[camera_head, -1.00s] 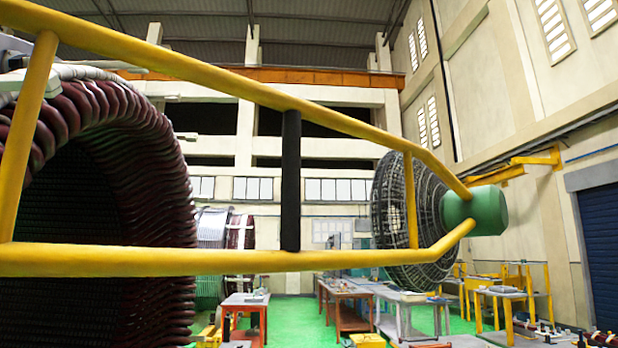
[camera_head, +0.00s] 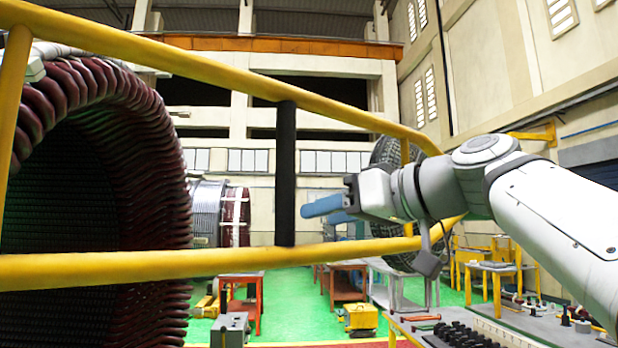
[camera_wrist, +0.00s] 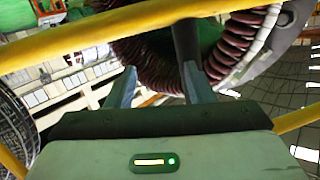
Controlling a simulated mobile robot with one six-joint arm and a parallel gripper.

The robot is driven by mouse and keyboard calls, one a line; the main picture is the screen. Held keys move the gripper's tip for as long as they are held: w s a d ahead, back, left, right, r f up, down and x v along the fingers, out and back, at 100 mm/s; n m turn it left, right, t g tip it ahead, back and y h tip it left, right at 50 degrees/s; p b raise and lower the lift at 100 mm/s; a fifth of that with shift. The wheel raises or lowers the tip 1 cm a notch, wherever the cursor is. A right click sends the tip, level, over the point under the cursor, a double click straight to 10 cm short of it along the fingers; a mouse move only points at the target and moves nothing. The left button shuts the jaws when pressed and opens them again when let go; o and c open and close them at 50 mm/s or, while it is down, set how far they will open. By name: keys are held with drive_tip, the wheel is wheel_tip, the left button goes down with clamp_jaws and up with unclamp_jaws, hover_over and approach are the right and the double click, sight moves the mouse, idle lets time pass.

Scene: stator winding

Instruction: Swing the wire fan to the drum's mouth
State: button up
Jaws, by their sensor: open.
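The drum (camera_head: 165,150), ringed with dark red coils around a dark mouth, fills the left of the head view; its coils also show in the wrist view (camera_wrist: 235,30). The wire fan (camera_head: 385,155), a dark round mesh, stands at right behind my arm, mostly hidden. A yellow tube frame (camera_head: 150,265) spans between them, with an upright black grip (camera_head: 286,170) joining its two rails. My gripper (camera_head: 322,208) is open and empty, fingers pointing left toward the grip, apart from it in the head view. In the wrist view the grip (camera_wrist: 186,45) lies beyond the right finger.
A workbench (camera_head: 520,330) with tools and dark parts stands below my arm. An orange table (camera_head: 240,290), a grey box (camera_head: 230,328) and a yellow case (camera_head: 360,318) stand on the green floor. The frame's rails pass above and below my gripper.

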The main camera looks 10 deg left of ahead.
sight(293, 154)
drive_tip(key=r+n, duration=0.1)
drive_tip(key=r, duration=0.1)
drive_tip(key=s+a+r+n+y, duration=0.1)
drive_tip(key=r, duration=0.2)
drive_tip(key=s+r+y, duration=0.1)
drive_tip(key=r, duration=0.1)
drive_tip(key=shift+s+a+r+n+g, duration=0.25)
drive_tip(key=shift+a+r+n+g, duration=0.05)
drive_tip(key=shift+a+r+n, duration=0.1)
drive_tip(key=shift+a+r+y+p, duration=0.15)
drive_tip(key=shift+r+y+p, duration=0.05)
drive_tip(key=shift+y+p, duration=0.15)
drive_tip(key=p+x, duration=0.2)
drive_tip(key=x, duration=0.4)
drive_tip(key=shift+w+a+p, duration=0.1)
drive_tip(key=shift+a+p, duration=0.2)
drive_tip(key=shift+p, duration=0.1)
drive_tip(key=shift+w+a+f, duration=0.15)
drive_tip(key=shift+a, duration=0.2)
drive_tip(key=shift+c, duration=0.2)
clamp_jaws()
